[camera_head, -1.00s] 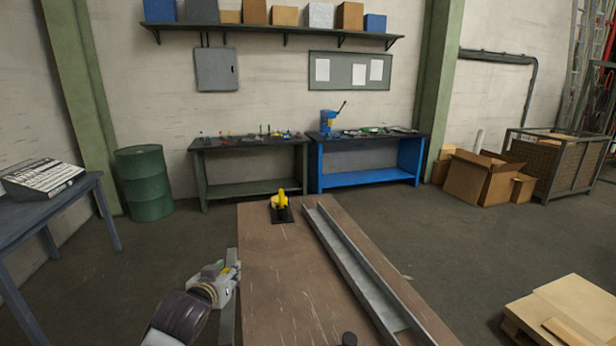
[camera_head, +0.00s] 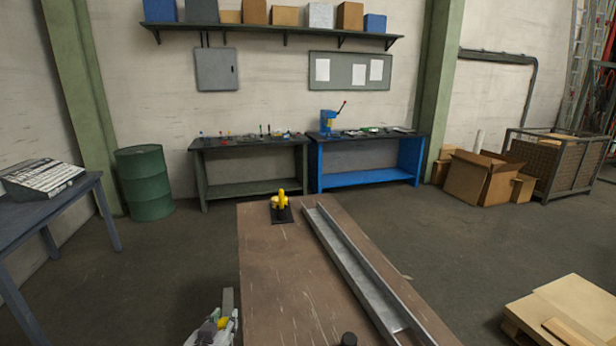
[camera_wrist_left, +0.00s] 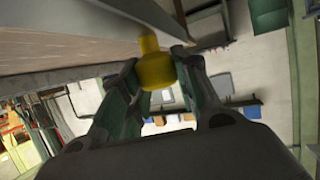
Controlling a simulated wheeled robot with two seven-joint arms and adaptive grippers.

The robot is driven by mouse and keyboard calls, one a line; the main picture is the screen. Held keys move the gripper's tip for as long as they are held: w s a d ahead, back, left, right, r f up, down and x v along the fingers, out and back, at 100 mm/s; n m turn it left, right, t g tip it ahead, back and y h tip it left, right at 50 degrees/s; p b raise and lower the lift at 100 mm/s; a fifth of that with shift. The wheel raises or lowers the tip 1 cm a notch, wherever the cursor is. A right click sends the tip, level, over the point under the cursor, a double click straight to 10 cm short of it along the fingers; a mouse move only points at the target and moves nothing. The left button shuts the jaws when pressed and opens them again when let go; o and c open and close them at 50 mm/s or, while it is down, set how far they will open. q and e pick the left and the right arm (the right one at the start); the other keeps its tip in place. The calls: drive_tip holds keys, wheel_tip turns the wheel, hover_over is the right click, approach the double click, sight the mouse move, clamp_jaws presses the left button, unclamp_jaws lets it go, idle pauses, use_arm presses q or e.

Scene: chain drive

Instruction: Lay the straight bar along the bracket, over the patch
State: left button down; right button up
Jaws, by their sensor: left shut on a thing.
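My left gripper (camera_head: 217,328) is at the bottom of the head view, beside the left edge of the brown table. It is shut on a yellow knob (camera_wrist_left: 155,70), which the left wrist view shows between its fingers. The grey straight bar (camera_head: 228,301) shows next to the gripper, pointing away from me, clear of the table top. In the wrist view a grey strip, seemingly the bar, passes by the knob. The bracket (camera_head: 357,272), a long grey channel, lies on the right half of the table. I cannot make out a patch. My right gripper is not in view.
The brown table (camera_head: 277,275) is clear between its left edge and the bracket. A yellow tool on a black base (camera_head: 281,206) stands at its far end. A dark round knob (camera_head: 348,339) is at the near end.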

use_arm(q)
drive_tip(key=shift+s+d+f, duration=0.1)
drive_tip(key=shift+s+f, duration=0.75)
drive_tip(key=shift+f, duration=0.25)
drive_tip(key=shift+s+a+f, duration=0.1)
drive_tip(key=shift+s+f, duration=0.75)
drive_tip(key=shift+f, duration=0.3)
drive_tip(key=shift+s+d+f, duration=0.1)
drive_tip(key=shift+s+f, duration=0.75)
drive_tip(key=shift+f, duration=0.25)
drive_tip(key=shift+s, duration=0.1)
